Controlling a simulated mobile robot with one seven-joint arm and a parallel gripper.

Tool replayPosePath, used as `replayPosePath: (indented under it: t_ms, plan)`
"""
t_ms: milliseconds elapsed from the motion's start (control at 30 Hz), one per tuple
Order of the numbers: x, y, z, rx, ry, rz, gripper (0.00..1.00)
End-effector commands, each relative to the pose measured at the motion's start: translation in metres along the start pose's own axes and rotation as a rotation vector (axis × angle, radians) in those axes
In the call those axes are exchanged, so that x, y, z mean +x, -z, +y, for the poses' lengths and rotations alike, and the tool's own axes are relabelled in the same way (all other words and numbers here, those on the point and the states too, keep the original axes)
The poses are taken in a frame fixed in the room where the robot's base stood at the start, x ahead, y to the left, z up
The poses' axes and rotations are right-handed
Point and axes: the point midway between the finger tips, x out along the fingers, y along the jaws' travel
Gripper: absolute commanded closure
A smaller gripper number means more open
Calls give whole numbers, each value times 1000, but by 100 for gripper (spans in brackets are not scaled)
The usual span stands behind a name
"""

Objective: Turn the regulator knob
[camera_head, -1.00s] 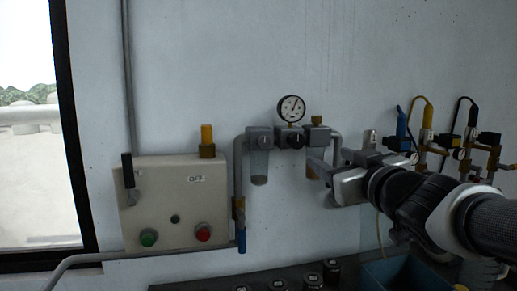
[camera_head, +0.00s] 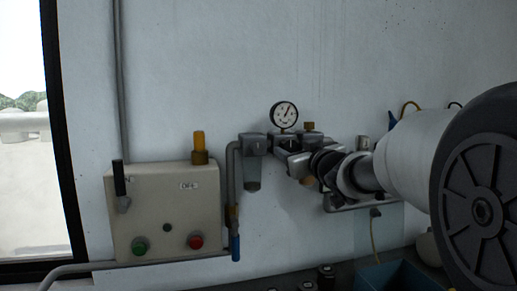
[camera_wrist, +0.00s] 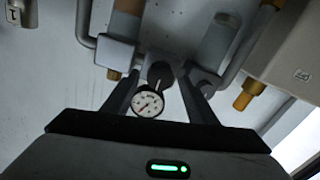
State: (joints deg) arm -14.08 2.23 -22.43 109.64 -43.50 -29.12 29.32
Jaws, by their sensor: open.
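The regulator is a grey block on the wall with a round white gauge (camera_head: 284,115) above it. The gauge shows upside down in the wrist view (camera_wrist: 148,103). In the wrist view the black regulator knob (camera_wrist: 160,72) lies between the two dark fingers of my gripper (camera_wrist: 159,80). The fingers are spread, one on each side of the knob, with a gap visible. I cannot tell how far the tips reach along it.
A filter bowl (camera_head: 252,170) hangs left of the regulator. A beige control box (camera_head: 165,215) with a lever, green and red buttons and an OFF label is further left. A blue bin (camera_head: 390,275) is below right. Pipes run along the wall.

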Motion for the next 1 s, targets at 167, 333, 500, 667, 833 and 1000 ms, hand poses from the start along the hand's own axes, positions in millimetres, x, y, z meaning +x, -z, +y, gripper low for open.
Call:
replayPosePath:
  t_ms: [167,333,500,667,833,1000]
  plan:
    - [15,0,0,-1,0,0,48]
    - [18,0,0,-1,0,0,48]
    - [18,0,0,0,0,0,51]
    - [18,0,0,0,0,0,78]
    - [18,0,0,-2,0,0,88]
    - [17,-1,0,-26,-1,0,88]
